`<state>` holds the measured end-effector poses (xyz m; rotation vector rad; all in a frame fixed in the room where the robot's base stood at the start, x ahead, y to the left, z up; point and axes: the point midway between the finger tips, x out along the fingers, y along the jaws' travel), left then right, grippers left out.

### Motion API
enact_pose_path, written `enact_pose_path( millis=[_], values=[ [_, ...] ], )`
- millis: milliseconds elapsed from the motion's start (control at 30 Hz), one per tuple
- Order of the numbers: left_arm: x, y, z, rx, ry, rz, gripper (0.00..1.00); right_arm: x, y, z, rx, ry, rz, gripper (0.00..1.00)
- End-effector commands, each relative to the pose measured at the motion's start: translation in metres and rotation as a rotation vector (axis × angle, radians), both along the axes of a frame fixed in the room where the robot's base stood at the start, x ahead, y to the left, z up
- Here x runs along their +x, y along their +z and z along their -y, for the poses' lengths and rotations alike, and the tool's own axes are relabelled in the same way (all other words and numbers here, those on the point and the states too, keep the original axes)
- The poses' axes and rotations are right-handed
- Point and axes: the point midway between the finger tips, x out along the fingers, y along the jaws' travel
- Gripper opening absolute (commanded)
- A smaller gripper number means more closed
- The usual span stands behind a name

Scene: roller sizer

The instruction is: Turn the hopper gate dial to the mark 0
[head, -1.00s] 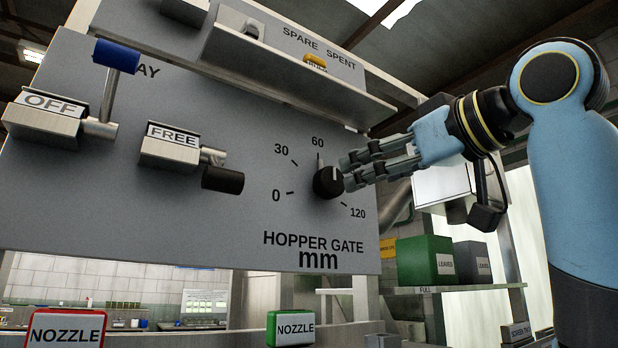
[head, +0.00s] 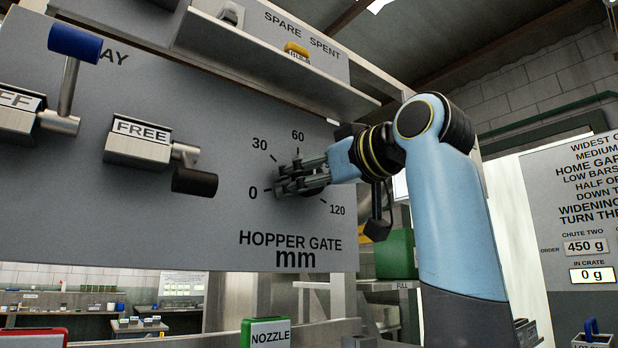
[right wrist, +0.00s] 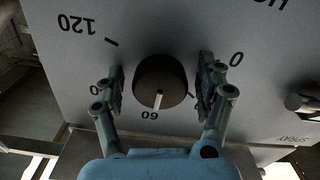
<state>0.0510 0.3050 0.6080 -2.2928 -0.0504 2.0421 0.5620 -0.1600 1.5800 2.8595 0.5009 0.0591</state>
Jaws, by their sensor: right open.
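The hopper gate dial (head: 312,192) is a round black knob on the grey panel (head: 200,235), mostly hidden by my right gripper (head: 285,181) in the head view. The right wrist view shows it upside down: the dial (right wrist: 160,82) has a white pointer line towards the 60 mark (right wrist: 150,115). The 0 mark (head: 253,193) is at the dial's lower left in the head view. My right gripper (right wrist: 161,74) is open, with one finger on each side of the dial. Gaps show between fingers and knob. My left gripper is out of view.
A FREE lever (head: 195,181) with a black grip sticks out left of the dial, and a blue-handled lever (head: 75,43) farther left. A ledge (head: 270,75) juts out above the dial. A green NOZZLE sign (head: 266,333) stands below the panel.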

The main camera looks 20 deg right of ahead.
Motion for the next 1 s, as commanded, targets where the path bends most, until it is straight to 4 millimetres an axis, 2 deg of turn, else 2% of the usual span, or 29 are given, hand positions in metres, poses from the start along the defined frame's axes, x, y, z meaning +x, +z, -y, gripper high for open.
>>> enact_pose_path(
  millis=[100, 500, 767, 1000],
  values=[
    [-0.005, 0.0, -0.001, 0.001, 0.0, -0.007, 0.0, 0.0, 0.0, 0.0, 0.0, 0.0, 0.0, 0.69],
    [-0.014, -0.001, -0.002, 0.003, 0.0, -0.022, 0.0, 0.0, 0.0, 0.0, 0.0, 0.0, 0.0, 0.17],
    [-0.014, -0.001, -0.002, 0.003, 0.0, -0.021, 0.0, 0.0, 0.0, 0.0, -0.019, 0.0, 0.007, 0.15],
    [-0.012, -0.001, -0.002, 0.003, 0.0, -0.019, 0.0, 0.0, 0.0, 0.0, -0.123, 0.001, 0.045, 0.15]
  ],
)
